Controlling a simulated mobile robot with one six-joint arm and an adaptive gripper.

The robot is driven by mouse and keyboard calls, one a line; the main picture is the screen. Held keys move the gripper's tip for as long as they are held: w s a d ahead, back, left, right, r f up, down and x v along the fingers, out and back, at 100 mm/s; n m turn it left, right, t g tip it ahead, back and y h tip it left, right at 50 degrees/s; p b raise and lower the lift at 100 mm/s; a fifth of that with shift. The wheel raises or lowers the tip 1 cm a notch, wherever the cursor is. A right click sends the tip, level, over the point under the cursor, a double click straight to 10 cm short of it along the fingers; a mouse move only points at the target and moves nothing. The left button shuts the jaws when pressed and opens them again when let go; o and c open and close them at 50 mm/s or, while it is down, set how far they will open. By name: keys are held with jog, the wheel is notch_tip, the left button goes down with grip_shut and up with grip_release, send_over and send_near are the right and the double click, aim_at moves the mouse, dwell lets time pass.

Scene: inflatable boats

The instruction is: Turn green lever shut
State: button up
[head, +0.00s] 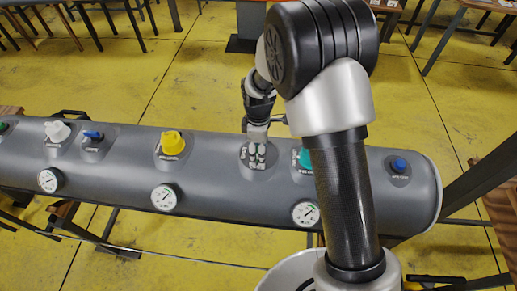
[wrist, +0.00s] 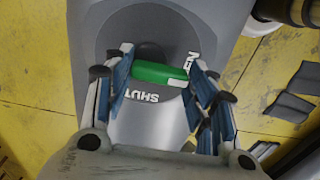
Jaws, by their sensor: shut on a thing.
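The green lever (wrist: 158,74) sits on the grey inflatable tube (wrist: 225,25) in the wrist view, lying roughly crosswise with a white patch near its right end. My gripper (wrist: 161,67) is shut on it, with one finger at each end. The SHUT label (wrist: 142,97) shows just below the lever, upside down. The other label (wrist: 191,62) is partly hidden at the right finger, with only its last letters showing. In the head view my gripper (head: 257,155) is down on the tube, and I cannot make out the lever there.
On the tube in the head view are a yellow knob (head: 173,143), a white knob (head: 57,131), blue knobs (head: 399,165) and several gauges (head: 164,197). Tables stand behind on yellow floor.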

jog(key=shift+m, duration=0.3)
jog(key=m, duration=0.3)
jog(key=shift+w+a+m, duration=0.15)
jog(key=shift+a+m, duration=0.15)
jog(key=shift+m, duration=0.1)
jog(key=m, duration=0.4)
jog(key=shift+w+a, duration=0.2)
jog(key=m, duration=0.5)
jog(key=shift+w+a, duration=0.1)
jog(key=shift+w, duration=0.15)
jog(key=shift+w+m, duration=0.15)
jog(key=shift+m, duration=1)
jog(key=shift+w+m, duration=0.15)
jog(key=shift+m, duration=1)
jog(key=o, duration=1)
jog(key=shift+o, duration=0.2)
